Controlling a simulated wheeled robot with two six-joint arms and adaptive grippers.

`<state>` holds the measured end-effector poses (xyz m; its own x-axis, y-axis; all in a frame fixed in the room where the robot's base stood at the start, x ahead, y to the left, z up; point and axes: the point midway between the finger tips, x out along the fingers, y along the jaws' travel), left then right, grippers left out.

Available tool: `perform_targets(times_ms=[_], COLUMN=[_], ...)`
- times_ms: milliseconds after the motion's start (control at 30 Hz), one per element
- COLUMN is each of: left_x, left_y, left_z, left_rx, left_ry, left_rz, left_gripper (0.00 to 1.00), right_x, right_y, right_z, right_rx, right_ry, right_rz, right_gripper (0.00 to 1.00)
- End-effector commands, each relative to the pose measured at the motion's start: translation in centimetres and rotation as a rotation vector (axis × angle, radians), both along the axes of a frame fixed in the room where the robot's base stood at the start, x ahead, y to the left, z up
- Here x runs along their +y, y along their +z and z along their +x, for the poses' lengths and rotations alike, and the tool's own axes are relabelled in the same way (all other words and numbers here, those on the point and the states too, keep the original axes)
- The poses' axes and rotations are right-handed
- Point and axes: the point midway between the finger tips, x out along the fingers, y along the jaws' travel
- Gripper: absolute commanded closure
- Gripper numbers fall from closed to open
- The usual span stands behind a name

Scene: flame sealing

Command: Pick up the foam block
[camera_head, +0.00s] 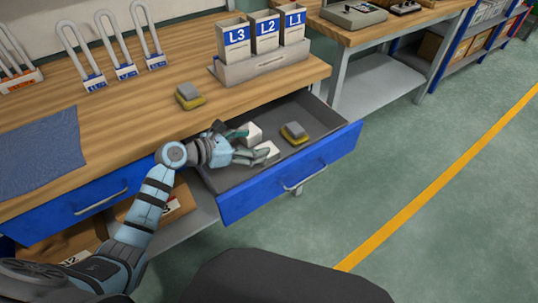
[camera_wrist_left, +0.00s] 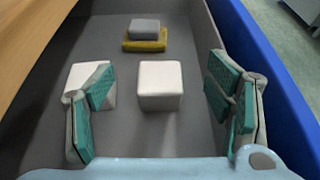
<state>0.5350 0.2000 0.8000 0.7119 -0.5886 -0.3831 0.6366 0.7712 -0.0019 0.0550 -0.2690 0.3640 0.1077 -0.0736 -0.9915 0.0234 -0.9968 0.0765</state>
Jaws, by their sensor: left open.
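Two white blocks, which look like foam, lie in the open drawer. One white block (camera_wrist_left: 160,85) sits between the spread fingers of my left gripper (camera_wrist_left: 162,108) in the left wrist view, with clear gaps on both sides. The other white block (camera_wrist_left: 86,74) is at the left, partly hidden behind the left finger; it also shows in the head view (camera_head: 251,132). In the head view my left gripper (camera_head: 250,145) reaches low into the drawer, open and empty. My right gripper is out of view.
The drawer (camera_head: 330,150) stands out from the wooden bench. A grey block on a yellow base (camera_head: 294,132) lies further along in it. A similar grey-and-yellow block (camera_head: 188,97) is on the bench top, near the L1–L3 bin rack (camera_head: 262,68). Padlocks stand behind.

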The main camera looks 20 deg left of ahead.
Motion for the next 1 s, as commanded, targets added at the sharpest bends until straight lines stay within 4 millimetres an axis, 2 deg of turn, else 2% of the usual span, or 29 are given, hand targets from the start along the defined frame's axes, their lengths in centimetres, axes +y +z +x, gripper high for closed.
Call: perform_targets(times_ms=[33, 100, 267, 500, 767, 1000], left_x=[0.0, 0.0, -1.2, -4.2, -4.5, -4.5], left_y=[-2.0, -3.3, -3.7, -5.7, -5.5, -5.5], left_z=[0.0, 0.0, 1.5, 5.0, 5.4, 5.4], left_rx=[0.002, 0.001, -0.003, -0.001, -0.002, -0.002], left_ry=[0.001, 0.002, 0.001, -0.002, -0.001, -0.001], left_rz=[-0.001, -0.001, -0.002, -0.002, 0.002, 0.002], left_gripper=[0.27, 0.27, 0.27, 0.27, 0.27, 0.65], right_x=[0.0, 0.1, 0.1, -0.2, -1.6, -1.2], right_y=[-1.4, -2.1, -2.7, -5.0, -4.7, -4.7], right_z=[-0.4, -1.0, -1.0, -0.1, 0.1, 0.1], right_rx=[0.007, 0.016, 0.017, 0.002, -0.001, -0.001], right_ry=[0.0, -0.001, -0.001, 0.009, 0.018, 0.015], right_rz=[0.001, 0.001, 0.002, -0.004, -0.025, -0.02], right_gripper=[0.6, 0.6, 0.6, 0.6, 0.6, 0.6])
